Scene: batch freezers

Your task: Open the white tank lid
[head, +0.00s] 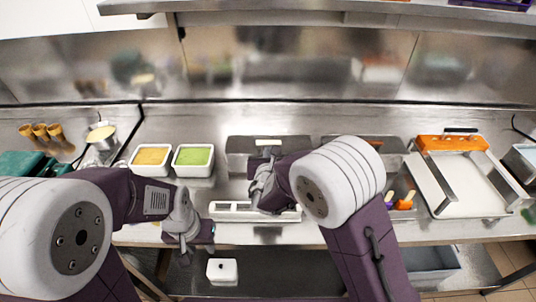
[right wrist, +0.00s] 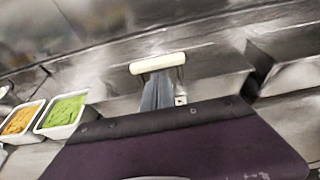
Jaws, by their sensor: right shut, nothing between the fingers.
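A metal tank lid (head: 240,144) with a white bar handle (head: 268,142) is at the back centre of the counter. In the right wrist view the white handle (right wrist: 158,63) lies straight ahead of my right gripper (right wrist: 160,84). That gripper is shut and empty, with its fingertips just below the handle in the picture; I cannot tell whether they touch it. In the head view my right gripper (head: 267,155) partly covers the lid's front. My left gripper (head: 186,252) hangs at the counter's front edge, left of the tank; its finger opening is unclear.
Tubs of orange (head: 151,156) and green (head: 194,157) food stand left of the tank. A second metal lid (head: 390,146) and a white tray (head: 470,188) are to the right. A white holder (head: 228,208) sits in front. A small white box (head: 222,270) is below.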

